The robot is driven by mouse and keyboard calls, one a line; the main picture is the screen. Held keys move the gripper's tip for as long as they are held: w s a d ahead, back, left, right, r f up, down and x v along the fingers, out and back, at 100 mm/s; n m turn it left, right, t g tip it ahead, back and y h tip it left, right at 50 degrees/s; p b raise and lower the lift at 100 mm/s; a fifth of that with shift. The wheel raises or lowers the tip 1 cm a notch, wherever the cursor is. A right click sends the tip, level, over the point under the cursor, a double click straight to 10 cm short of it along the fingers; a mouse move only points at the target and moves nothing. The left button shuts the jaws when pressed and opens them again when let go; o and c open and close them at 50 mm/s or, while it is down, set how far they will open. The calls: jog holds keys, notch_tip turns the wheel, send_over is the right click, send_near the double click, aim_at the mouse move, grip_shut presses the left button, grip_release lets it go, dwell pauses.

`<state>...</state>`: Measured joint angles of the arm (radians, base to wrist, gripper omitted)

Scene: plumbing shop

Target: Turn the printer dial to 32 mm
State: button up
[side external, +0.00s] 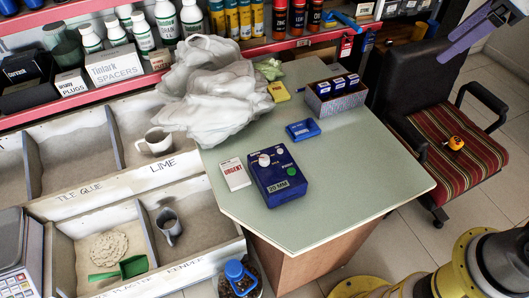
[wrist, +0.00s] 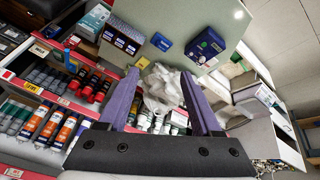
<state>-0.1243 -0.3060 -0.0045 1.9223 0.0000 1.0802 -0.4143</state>
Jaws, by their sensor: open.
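The printer (side external: 277,178) is a dark blue box on the green counter, with a white dial (side external: 264,160), a second white knob behind it and a green button (side external: 291,171). Its front label appears to read 20 MM. The printer also shows in the wrist view (wrist: 207,45), too small to read the dial. My gripper (side external: 458,45), with purple fingers, is high at the upper right of the side view, well away from the printer. In the wrist view my gripper (wrist: 160,74) is open with wide-apart fingers and nothing held.
The counter (side external: 360,190) is clear to the printer's right. An URGENT card (side external: 235,174) lies to its left, a blue pad (side external: 302,131) behind it. A box of small blue packs (side external: 337,102) and a crumpled white bag (side external: 207,85) stand farther back. A chair (side external: 470,150) stands at right.

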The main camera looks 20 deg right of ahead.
jog(key=w+a+f+n+g, duration=0.1)
jog(key=w+a+f+n, duration=0.15)
jog(key=w+a, duration=0.55)
jog(key=n+g, duration=0.4)
jog(key=n, duration=0.1)
send_over(264, 158)
notch_tip(264, 158, down, 21)
jog(key=shift+h, duration=0.3)
notch_tip(264, 158, down, 13)
jog(key=shift+f, duration=0.15)
jog(key=shift+c, duration=0.2)
grip_shut()
